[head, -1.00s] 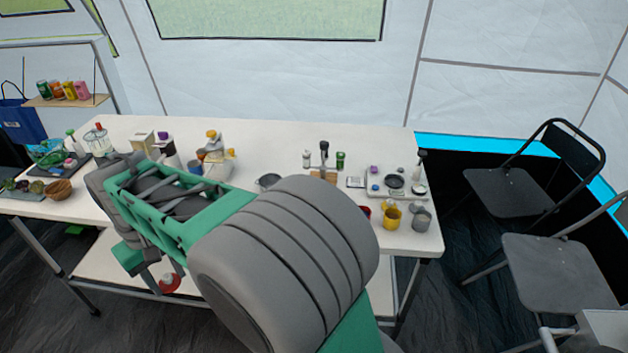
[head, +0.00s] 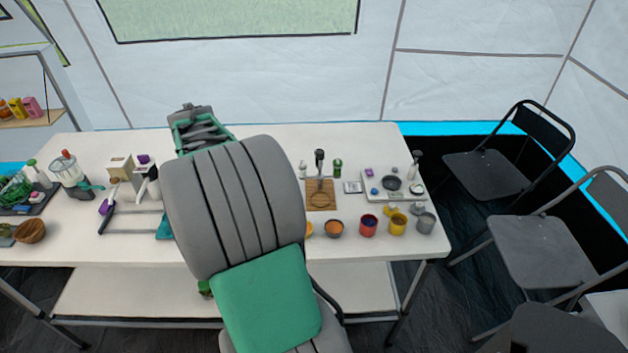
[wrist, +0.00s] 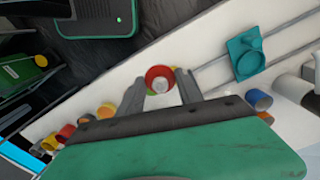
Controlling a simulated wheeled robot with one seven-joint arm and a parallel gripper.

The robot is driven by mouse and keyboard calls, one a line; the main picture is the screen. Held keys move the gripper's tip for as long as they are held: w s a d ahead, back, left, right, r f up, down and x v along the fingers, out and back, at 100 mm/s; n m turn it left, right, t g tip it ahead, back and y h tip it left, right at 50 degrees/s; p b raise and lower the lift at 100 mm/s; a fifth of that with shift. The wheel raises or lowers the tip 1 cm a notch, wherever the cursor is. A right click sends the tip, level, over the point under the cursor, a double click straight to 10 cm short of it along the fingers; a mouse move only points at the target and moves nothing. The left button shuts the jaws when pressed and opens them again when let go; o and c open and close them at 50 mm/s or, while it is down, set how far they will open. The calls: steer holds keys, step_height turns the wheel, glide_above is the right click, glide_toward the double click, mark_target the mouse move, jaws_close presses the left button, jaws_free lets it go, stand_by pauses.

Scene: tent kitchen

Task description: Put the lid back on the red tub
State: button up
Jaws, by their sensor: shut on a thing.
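The red tub (head: 368,226) stands open-topped on the white table, right of the middle, between an orange tub and a yellow tub. It also shows small at the lower left of the wrist view (wrist: 67,132). My gripper (wrist: 160,88) is shut on a round red piece with a pale middle, which looks like the red lid (wrist: 150,75). In the wrist view the lid is between the two fingertips, well apart from the red tub. In the head view my own arm hides the gripper and the lid.
An orange tub (head: 335,229), a yellow tub (head: 398,225) and a grey tub (head: 426,224) stand in the row along the table's front edge. A wooden board (head: 321,195) and a tray (head: 402,189) lie behind. A teal piece (wrist: 245,53) lies on the table.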

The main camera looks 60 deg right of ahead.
steer(key=s+d+r+m+p, duration=0.2)
steer(key=s+d+m+p, duration=0.3)
steer(key=s+d+m, duration=1.3)
steer(key=s+d+m+p, duration=0.1)
steer(key=s+d+m, duration=0.4)
steer(key=s, duration=0.7)
steer(key=shift+n, duration=0.3)
steer(key=f+b, duration=0.1)
steer(key=f, duration=0.1)
steer(key=f+b, duration=0.1)
steer(key=f, duration=0.1)
steer(key=f+b, duration=0.2)
steer(key=f, duration=0.1)
steer(key=shift+s+d, duration=0.15)
steer(key=shift+d, duration=0.1)
steer(key=shift+f, duration=0.1)
steer(key=shift+f, duration=0.15)
steer(key=o, duration=1.9)
